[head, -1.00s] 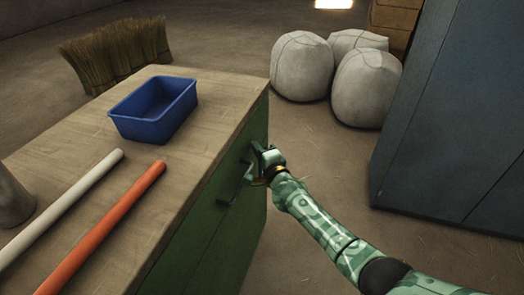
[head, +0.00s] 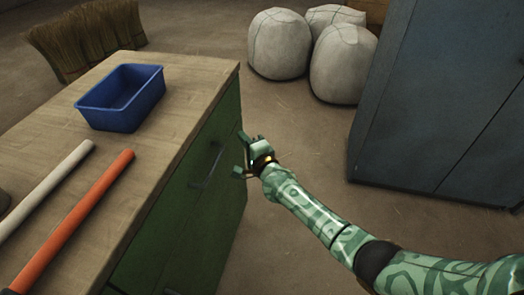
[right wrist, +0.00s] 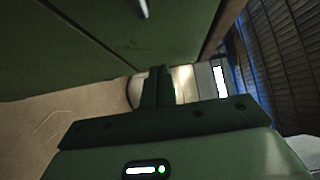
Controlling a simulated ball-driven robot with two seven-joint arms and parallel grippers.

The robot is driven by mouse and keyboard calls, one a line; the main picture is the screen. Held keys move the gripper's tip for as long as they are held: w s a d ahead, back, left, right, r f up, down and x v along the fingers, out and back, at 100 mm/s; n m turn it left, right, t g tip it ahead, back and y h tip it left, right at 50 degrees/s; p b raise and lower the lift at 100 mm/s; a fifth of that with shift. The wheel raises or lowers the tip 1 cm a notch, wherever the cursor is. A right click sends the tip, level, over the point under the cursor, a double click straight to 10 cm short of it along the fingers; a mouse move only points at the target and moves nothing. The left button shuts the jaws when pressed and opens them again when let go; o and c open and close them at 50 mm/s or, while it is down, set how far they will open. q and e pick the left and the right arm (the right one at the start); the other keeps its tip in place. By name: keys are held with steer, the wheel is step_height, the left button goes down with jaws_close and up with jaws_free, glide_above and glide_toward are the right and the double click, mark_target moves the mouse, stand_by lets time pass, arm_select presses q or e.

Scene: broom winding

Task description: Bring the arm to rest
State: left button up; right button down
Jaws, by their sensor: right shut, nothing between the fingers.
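My right gripper (head: 243,155) is green and hangs in the air just right of the cabinet's green front (head: 180,225). It is shut and empty, apart from the dark bar handle (head: 208,168) on that front. In the right wrist view its fingers (right wrist: 158,84) are together, with the green cabinet face above them. My right arm reaches in from the lower right of the head view. The cabinet front looks closed. My left gripper is not in view.
On the wooden top (head: 160,110) are a blue bin (head: 122,98), an orange rod (head: 75,220) and a white rod (head: 45,190). Straw brooms (head: 85,40) stand behind. White sacks (head: 280,45) and a blue-grey cabinet (head: 430,100) stand beyond clear floor.

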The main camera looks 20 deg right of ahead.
steer(key=s+d+p, duration=0.2)
steer(key=s, duration=0.4)
steer(key=s+d+f+n+g+h+p, duration=0.1)
steer(key=s+d+f+n+g+p, duration=0.15)
steer(key=s+f+n+g, duration=0.75)
steer(key=s+d+f+n+h+p, duration=0.1)
steer(key=s+d+f+n, duration=0.4)
steer(key=s+f, duration=1.15)
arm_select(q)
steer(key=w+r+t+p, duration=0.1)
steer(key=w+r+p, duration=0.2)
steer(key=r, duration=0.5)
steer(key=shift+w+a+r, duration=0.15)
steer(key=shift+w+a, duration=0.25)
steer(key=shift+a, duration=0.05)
arm_select(e)
steer(key=s+f+n+g, duration=0.2)
steer(key=s+f+g, duration=0.1)
steer(key=s, duration=1.6)
steer(key=s+f+n+g+h, duration=0.1)
steer(key=s+f+g, duration=0.3)
steer(key=s, duration=1.5)
steer(key=shift+s+n+g, duration=0.3)
steer(key=shift+s+n, duration=0.1)
steer(key=shift+n, duration=0.4)
